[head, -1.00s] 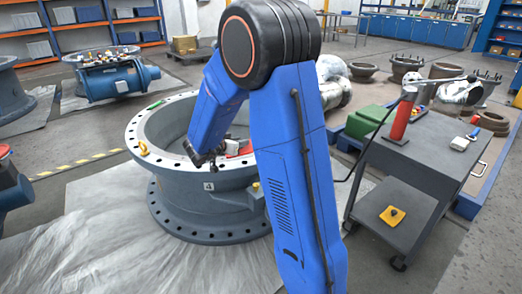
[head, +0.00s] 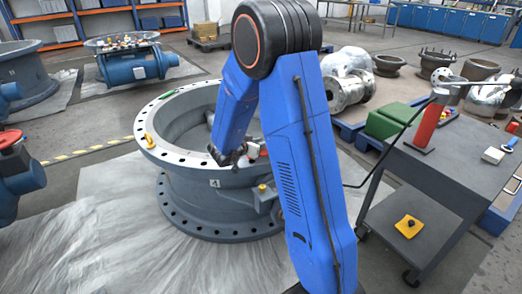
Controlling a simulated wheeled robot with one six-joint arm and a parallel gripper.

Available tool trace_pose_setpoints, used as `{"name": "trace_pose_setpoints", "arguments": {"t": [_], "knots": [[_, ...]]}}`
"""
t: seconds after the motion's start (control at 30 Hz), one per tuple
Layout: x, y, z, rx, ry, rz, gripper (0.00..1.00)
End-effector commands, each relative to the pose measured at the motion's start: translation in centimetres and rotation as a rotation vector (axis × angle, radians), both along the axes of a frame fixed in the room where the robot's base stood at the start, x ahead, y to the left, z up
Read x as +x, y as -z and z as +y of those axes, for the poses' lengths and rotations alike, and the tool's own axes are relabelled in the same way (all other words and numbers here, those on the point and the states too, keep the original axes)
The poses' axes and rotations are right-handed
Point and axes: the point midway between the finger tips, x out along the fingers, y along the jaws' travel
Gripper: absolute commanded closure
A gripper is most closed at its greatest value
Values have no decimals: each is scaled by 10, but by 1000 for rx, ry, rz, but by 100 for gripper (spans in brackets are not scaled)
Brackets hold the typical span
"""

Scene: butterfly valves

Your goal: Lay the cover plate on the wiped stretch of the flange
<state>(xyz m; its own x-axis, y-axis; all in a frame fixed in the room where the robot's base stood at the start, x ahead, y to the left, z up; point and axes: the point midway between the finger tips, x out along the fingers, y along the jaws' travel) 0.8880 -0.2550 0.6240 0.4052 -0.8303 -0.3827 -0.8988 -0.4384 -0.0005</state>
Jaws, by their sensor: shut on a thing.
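The flange (head: 150,141) is the pale, bolt-holed top rim of a large grey valve body, with a "4" tag on its near side. My gripper (head: 222,158) is at the near right part of the rim, partly behind my blue arm. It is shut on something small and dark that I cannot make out. A small red and white thing (head: 255,151) shows beside it, half hidden by the arm. A yellow plate with a black knob (head: 408,227) lies on the lower shelf of the grey cart. I cannot tell whether it is the cover plate. No wiped stretch is distinguishable.
A yellow item (head: 149,141) and a green item (head: 166,95) sit on the flange's left side. The grey cart (head: 445,160), carrying a red cylinder (head: 431,122), stands at the right. Pale sheeting (head: 110,225) covers the floor around the valve.

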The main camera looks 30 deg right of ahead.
Motion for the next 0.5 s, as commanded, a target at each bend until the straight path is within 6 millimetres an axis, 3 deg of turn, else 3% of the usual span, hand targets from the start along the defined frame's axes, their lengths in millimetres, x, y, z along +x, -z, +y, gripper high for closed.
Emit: {"name": "trace_pose_setpoints", "arguments": {"t": [0.23, 0.5], "knots": [[0, 29, 0, -1, 0, 3, 100], [0, 32, 0, 0, 0, 0, 100]]}}
